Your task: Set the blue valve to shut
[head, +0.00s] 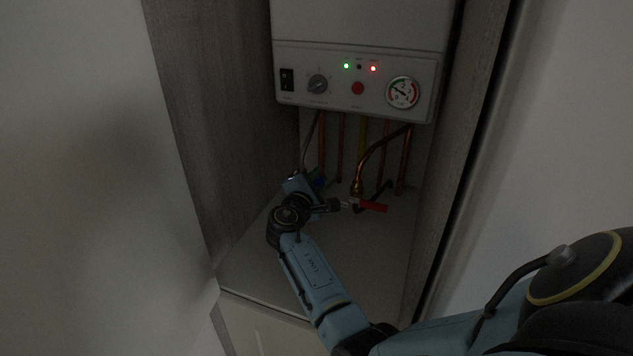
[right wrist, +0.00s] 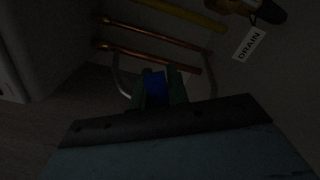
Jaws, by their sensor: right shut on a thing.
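The blue valve handle (head: 320,182) shows as a small blue patch among the pipes under the boiler, at the left of the cupboard. My right gripper (head: 314,180) is at the handle, and my wrist hides part of it. In the right wrist view the blue handle (right wrist: 155,84) sits between the two dark fingers of the right gripper (right wrist: 159,90), which is shut on it. The valve body and the pipe behind it are mostly hidden, so I cannot tell the handle's setting. My left gripper is not in view.
A white boiler (head: 355,75) with a dial and lights hangs above. A red lever (head: 371,206) stands just right of my wrist. Copper pipes run behind it. A DRAIN tag (right wrist: 248,43) hangs in the right wrist view. Cupboard walls are close on both sides.

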